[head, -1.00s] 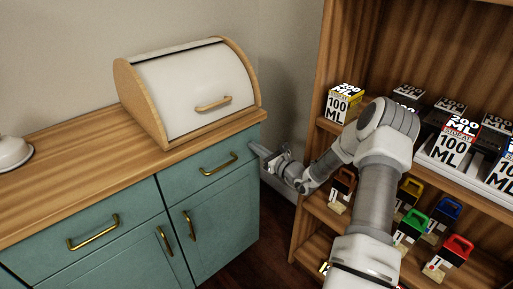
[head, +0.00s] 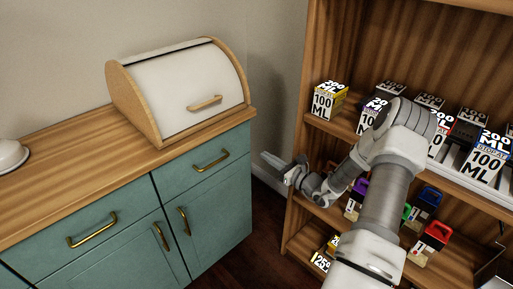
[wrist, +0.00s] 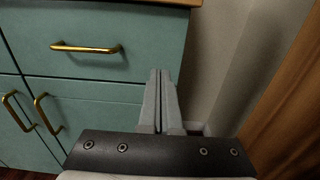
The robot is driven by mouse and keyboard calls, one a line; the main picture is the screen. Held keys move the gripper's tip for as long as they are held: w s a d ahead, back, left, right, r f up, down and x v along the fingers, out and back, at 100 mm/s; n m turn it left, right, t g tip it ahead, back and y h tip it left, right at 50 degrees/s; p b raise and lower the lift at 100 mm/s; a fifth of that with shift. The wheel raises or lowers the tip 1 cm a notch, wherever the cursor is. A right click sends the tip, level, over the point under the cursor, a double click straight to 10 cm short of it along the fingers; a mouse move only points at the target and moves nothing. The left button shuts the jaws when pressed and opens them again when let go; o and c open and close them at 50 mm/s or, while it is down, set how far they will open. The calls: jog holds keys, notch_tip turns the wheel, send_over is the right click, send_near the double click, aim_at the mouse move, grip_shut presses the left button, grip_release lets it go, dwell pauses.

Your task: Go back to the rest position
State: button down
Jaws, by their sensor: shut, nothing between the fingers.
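My gripper (head: 272,160) is in the gap between the teal cabinet (head: 223,210) and the wooden shelf unit (head: 314,60) in the head view. In the wrist view my gripper (wrist: 160,78) has its two fingers together, with nothing between them. It points toward the wall, just right of the teal cabinet's drawer front (wrist: 110,45). My arm reaches in from the lower right and hides part of the shelves.
A white bread box (head: 185,90) with wooden ends stands on the counter (head: 60,165). Boxes marked 100 ML and 200 ML, such as a yellow one (head: 328,103), fill a shelf. Coloured items, including a red one (head: 437,233), sit below. Dark floor shows between cabinet and shelves.

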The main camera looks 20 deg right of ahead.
jog(key=s+a+r+n+g+y, duration=0.2)
jog(key=s+a+r+n+g, duration=0.5)
jog(key=a+n, duration=0.3)
jog(key=s+a+r+n+g+y, duration=0.2)
jog(key=s+a+r+n+g, duration=0.45)
jog(key=a+n, duration=0.35)
jog(key=s+a+r+n+g+h, duration=0.2)
jog(key=s+r+n+h, duration=0.35)
jog(key=s, duration=0.35)
jog(key=s+d+r+n+t+h, duration=0.3)
jog(key=s+r+n+t+h, duration=0.15)
jog(key=s+r+n, duration=0.35)
notch_tip(320, 180, up, 16)
jog(key=s+m+p, duration=0.1)
jog(key=p, duration=1.7)
jog(key=shift+p, duration=0.35)
jog(key=shift+m, duration=0.25)
